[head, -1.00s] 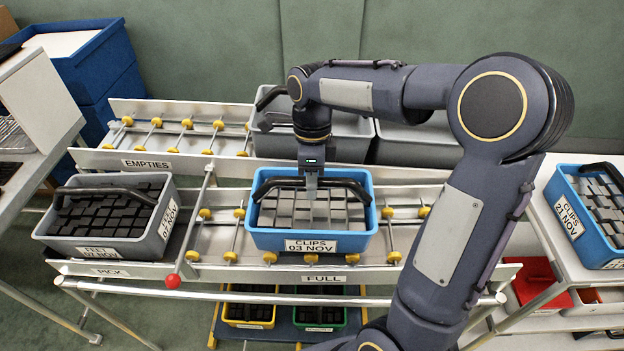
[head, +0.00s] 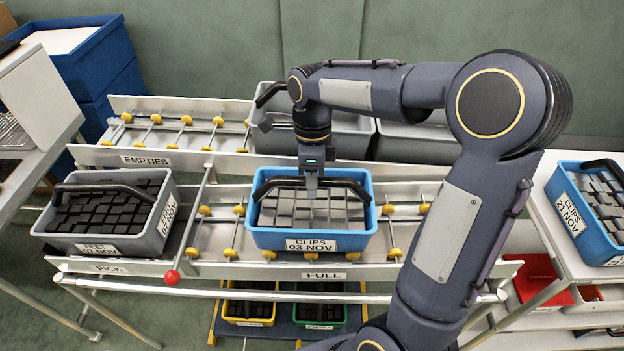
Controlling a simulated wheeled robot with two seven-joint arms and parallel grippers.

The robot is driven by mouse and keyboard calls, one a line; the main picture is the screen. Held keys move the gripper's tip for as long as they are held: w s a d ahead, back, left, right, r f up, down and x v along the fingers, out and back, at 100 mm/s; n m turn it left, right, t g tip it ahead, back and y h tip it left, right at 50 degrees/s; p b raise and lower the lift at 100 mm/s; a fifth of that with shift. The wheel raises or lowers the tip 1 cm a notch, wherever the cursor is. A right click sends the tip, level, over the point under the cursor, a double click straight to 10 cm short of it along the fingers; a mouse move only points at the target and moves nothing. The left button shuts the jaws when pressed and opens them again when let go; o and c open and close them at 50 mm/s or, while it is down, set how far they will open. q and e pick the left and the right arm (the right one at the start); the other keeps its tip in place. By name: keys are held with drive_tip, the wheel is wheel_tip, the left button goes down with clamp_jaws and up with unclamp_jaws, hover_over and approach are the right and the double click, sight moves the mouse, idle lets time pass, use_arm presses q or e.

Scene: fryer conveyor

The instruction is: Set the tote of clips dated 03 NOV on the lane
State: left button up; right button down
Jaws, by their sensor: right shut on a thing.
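The blue tote labelled CLIPS 03 NOV (head: 311,244) holds grey clips and sits on the yellow rollers of the lane marked FULL (head: 323,275). It looks level. My right gripper (head: 311,188) reaches down from above and is shut on the tote's black handle. The gripper hides the middle of the handle, so the exact contact is hard to see. My left gripper is not in view.
Grey totes (head: 345,145) stand on the EMPTIES lane behind. Another blue tote, CLIPS 21 NOV (head: 573,217), is on the right-hand table. Rollers are bare beside the held tote.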

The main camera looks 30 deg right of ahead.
drive_tip(key=shift+f+b, duration=0.4)
drive_tip(key=shift+f, duration=0.3)
idle(0.3)
drive_tip(key=c, duration=1.2)
unclamp_jaws()
drive_tip(key=shift+o, duration=0.2)
drive_tip(key=shift+f, duration=0.1)
drive_tip(key=shift+n, duration=0.5)
drive_tip(key=r, duration=0.5)
drive_tip(key=d+r, duration=0.1)
drive_tip(key=r, duration=0.2)
drive_tip(key=shift+w, duration=0.25)
drive_tip(key=s+a+f+n+t+y, duration=0.1)
drive_tip(key=s+a+f+n+t, duration=0.1)
drive_tip(key=s+n, duration=0.6)
drive_tip(key=s+a+f+n+t+y, duration=0.1)
drive_tip(key=s+a+f+n+t, duration=0.1)
drive_tip(key=s+n+t, duration=0.3)
drive_tip(key=shift+s+a+f+n+y, duration=0.45)
drive_tip(key=shift+s+n, duration=1.8)
drive_tip(key=shift+n, duration=2.15)
